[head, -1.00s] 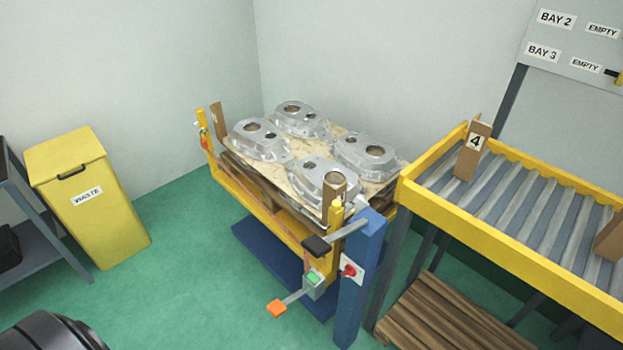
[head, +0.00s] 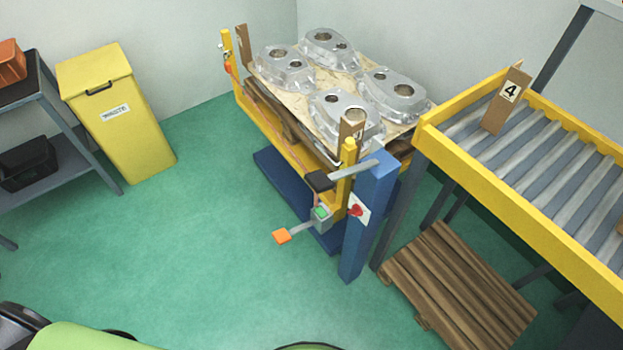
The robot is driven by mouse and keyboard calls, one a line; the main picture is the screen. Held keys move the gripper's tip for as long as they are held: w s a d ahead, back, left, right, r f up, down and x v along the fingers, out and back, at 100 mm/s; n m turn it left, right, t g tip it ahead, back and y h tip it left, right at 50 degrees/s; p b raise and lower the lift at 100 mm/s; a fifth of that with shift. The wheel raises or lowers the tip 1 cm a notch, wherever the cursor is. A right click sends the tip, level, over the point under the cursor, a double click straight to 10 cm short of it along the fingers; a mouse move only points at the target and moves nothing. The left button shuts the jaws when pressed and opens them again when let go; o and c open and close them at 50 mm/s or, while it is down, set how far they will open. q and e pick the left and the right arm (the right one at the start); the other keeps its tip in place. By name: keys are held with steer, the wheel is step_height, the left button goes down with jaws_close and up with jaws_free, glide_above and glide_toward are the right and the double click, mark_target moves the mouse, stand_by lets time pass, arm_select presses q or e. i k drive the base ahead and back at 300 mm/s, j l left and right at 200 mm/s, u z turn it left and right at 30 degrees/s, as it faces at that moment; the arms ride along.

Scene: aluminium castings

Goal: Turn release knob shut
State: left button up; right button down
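A small red knob (head: 356,210) sits on a white plate on the side of the blue post (head: 366,230), at the front right corner of the yellow lift table (head: 290,131). I take it to be the release knob; its exact angle is too small to read. A grey box with a green button (head: 320,214) is just left of it, with an orange pedal-like pad (head: 281,236) on an arm. A black pad (head: 319,181) on a grey bar juts from the post top. Neither gripper shows; only parts of my own body appear at the bottom edge.
Several aluminium castings (head: 346,109) lie on the table's pallet. A yellow-framed roller conveyor (head: 489,193) stands to the right, with a wooden pallet (head: 455,287) below. A yellow waste bin (head: 123,125) and grey shelf (head: 75,133) are left. Green floor (head: 210,240) is clear in front.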

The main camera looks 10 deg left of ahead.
mark_target(356, 212)
steer(key=k+j+z, duration=0.25)
steer(key=k+j, duration=0.25)
steer(key=j, duration=0.25)
steer(key=k+j+z, duration=0.25)
steer(key=k+j, duration=0.3)
steer(key=j, duration=0.15)
